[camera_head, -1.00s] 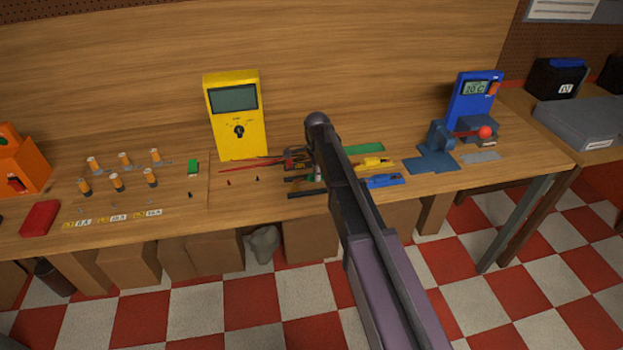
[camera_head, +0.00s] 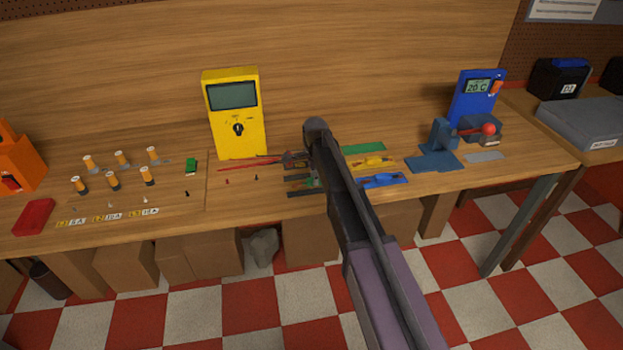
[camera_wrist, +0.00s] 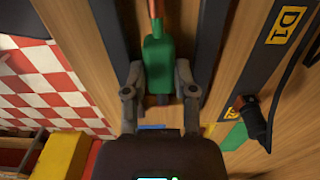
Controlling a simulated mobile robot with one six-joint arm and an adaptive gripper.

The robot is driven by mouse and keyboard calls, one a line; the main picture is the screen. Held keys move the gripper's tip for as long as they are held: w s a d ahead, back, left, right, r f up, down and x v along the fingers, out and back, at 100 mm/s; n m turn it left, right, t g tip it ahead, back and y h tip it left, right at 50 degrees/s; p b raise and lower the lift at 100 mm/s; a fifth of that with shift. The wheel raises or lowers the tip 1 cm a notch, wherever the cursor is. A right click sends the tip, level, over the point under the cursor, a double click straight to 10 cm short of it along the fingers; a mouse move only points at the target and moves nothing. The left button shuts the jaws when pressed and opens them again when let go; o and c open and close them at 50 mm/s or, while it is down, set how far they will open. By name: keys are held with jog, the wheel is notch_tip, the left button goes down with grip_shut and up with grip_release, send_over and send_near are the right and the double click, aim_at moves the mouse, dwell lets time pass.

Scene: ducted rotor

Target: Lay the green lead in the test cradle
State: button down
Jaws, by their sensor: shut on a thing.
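My gripper (camera_wrist: 159,84) is shut on the green lead (camera_wrist: 157,54), around its green body, in the wrist view. A copper-red end of the lead points away to the top of that view. The lead is between two long dark bars (camera_wrist: 209,45); I cannot tell whether it touches anything beneath. In the head view my arm hides most of the gripper, and a bit of green (camera_head: 313,183) shows beside dark strips (camera_head: 304,193) on the bench. I cannot tell for sure which part is the test cradle.
An empty green strip (camera_head: 363,149), a yellow lead (camera_head: 373,162) and a blue lead (camera_head: 383,180) lie right of my arm. A yellow meter (camera_head: 234,112) stands behind with red probes in front. A blue stand (camera_head: 440,140) is farther right. A black plug (camera_wrist: 257,120) shows in the wrist view.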

jog(key=shift+f, duration=0.15)
jog(key=shift+c, duration=2.1)
grip_release()
notch_tip(320, 180, up, 12)
jog(key=p, duration=1.2)
jog(key=shift+r, duration=0.2)
jog(key=shift+d, duration=0.15)
